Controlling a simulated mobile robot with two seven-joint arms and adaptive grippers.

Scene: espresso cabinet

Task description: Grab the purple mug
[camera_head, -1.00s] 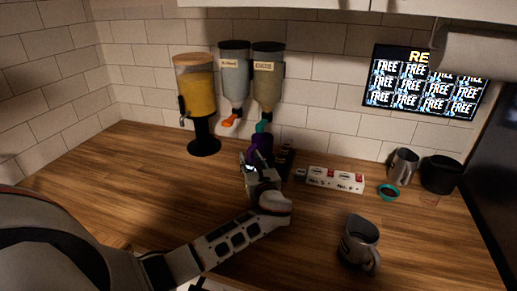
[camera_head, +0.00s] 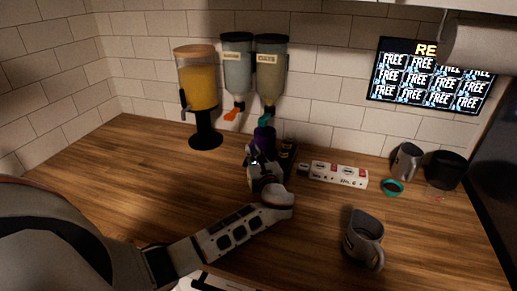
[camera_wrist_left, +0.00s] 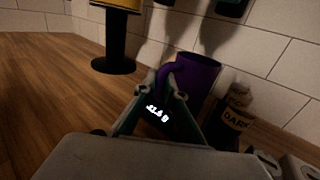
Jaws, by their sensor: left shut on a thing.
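The purple mug (camera_head: 264,138) stands upright near the back of the wooden counter, below the two wall dispensers. In the left wrist view the mug (camera_wrist_left: 200,82) shows its handle toward me. My left gripper (camera_head: 254,158) is in front of the mug. In the left wrist view its fingertips (camera_wrist_left: 173,88) are closed together at the handle of the mug. The gripper hides the lower part of the mug, so I cannot tell whether its base touches the counter. My right gripper is not in view.
A dark bottle (camera_wrist_left: 234,117) stands close right of the mug. A white box (camera_head: 338,176) lies further right. A juice dispenser (camera_head: 199,90) stands at left. A grey pitcher (camera_head: 363,238) is at front right. The counter's left side (camera_head: 120,175) is clear.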

